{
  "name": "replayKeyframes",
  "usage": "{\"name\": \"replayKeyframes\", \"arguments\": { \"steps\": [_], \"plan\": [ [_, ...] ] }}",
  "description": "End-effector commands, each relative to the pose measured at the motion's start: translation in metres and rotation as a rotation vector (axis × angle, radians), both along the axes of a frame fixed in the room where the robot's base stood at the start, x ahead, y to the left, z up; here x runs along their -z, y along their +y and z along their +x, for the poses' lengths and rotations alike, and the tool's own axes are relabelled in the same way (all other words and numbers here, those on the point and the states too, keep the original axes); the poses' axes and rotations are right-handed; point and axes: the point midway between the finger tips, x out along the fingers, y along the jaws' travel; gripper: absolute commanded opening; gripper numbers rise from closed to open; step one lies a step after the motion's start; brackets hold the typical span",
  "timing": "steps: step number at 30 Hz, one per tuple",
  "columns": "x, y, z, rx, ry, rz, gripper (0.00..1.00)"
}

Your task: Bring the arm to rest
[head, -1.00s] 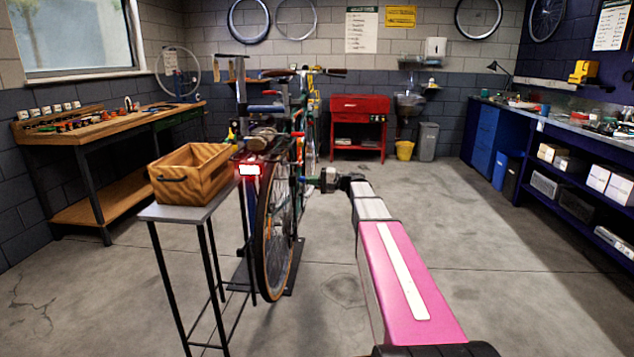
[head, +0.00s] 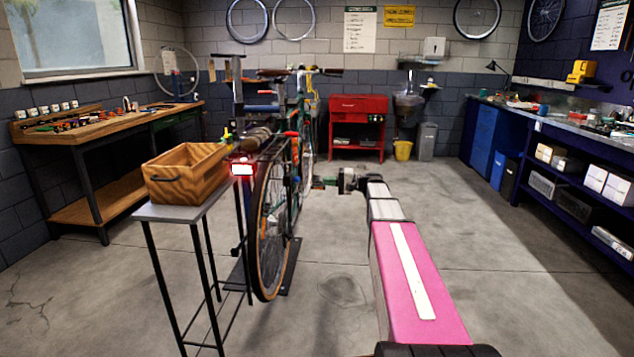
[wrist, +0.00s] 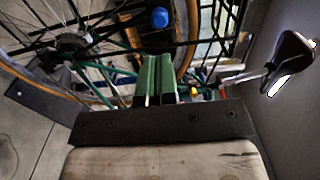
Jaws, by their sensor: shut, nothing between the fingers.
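My gripper (head: 318,183) is at the end of my outstretched arm, just right of the bicycle in the head view. In the wrist view its two green fingers (wrist: 155,80) lie side by side, shut, with nothing held. The bicycle (head: 270,225) stands upright in the middle of the room with a lit red rear light (head: 243,169). In the wrist view a spoked bicycle wheel (wrist: 75,40) and frame parts lie beyond the fingers. I cannot tell the exact gap between gripper and bicycle.
A wooden crate (head: 187,174) sits on a tall small table (head: 170,212) left of the bicycle. A workbench (head: 100,125) is at the left, a red cabinet (head: 358,105) at the back, shelves (head: 570,180) at the right. The floor (head: 520,280) on the right is free.

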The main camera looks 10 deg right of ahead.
Motion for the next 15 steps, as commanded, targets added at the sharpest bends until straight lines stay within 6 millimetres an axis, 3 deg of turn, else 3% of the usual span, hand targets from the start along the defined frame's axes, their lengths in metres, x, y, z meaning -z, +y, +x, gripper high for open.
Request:
{"name": "replayKeyframes", "arguments": {
  "steps": [3, 9, 15],
  "plan": [
    [0.0, -0.022, -0.006, 0.002, 0.0, 0.0, 0.0],
    [0.0, -0.042, -0.011, 0.001, 0.0, 0.0, 0.0],
    [0.016, -0.035, -0.023, -0.003, 0.026, -0.048, 0.0]
  ]
}}
